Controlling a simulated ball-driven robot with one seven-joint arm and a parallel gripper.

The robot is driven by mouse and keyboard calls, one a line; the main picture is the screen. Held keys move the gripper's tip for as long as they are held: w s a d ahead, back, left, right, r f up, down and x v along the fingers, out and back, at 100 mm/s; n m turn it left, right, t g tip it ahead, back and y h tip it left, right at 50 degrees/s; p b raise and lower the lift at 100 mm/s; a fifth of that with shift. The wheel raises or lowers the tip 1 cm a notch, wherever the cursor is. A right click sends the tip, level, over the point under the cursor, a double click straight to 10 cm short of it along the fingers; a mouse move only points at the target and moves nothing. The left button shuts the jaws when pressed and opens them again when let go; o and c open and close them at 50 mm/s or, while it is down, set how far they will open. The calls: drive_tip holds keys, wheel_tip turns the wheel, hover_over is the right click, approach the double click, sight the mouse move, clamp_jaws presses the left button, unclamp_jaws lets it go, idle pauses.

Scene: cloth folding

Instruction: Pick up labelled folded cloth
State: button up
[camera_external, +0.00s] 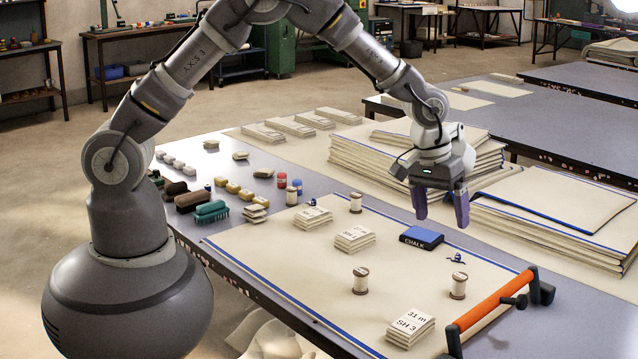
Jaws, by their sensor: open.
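A small folded cloth stack (410,328) with a printed label, which appears to read "31 m SH 3", lies at the near right of the cream sheet on the table. Two similar small stacks, with marks too small to read, lie farther back: one near the middle (355,238) and one behind it (313,216). My gripper (441,208) is open, with its purple fingers pointing down. It appears to hang above the table's far right part, behind and to the right of the blue chalk box. Nothing shows between its fingers, and it is apart from the labelled stacks.
The blue chalk box (421,237), thread spools such as the one at right (458,285), and an orange-handled tool (495,300) stand around the stacks. Large cloth piles (560,195) rise behind my gripper. Brushes (211,212) and small blocks line the left side.

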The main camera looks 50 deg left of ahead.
drive_tip(key=g+y, duration=0.1)
drive_tip(key=g, duration=0.1)
hover_over(415, 319)
wheel_tip(415, 319, down, 12)
drive_tip(key=shift+w+r, duration=0.1)
drive_tip(key=shift+r, duration=0.1)
wheel_tip(415, 319, down, 8)
drive_tip(key=b, duration=0.4)
drive_tip(key=shift+r, duration=0.15)
drive_tip(key=c, duration=1.2)
drive_tip(key=shift+o, duration=0.2)
drive_tip(key=shift+r, duration=0.1)
drive_tip(key=shift+r, duration=0.2)
wheel_tip(415, 319, up, 3)
drive_tip(key=shift+p, duration=1.05)
drive_tip(key=shift+s+a+r, duration=0.2)
drive_tip(key=shift+s+a, duration=0.15)
drive_tip(key=shift+s, duration=0.2)
drive_tip(key=s+a+p, duration=0.1)
drive_tip(key=s+a, duration=0.2)
drive_tip(key=s+a+p, duration=0.1)
drive_tip(key=s+a, duration=0.2)
drive_tip(key=s, duration=0.1)
drive_tip(key=s+a+r+p, duration=0.1)
drive_tip(key=s+a+p, duration=0.1)
drive_tip(key=s+a, duration=0.1)
drive_tip(key=shift+s+a, duration=0.2)
drive_tip(key=shift+s, duration=0.5)
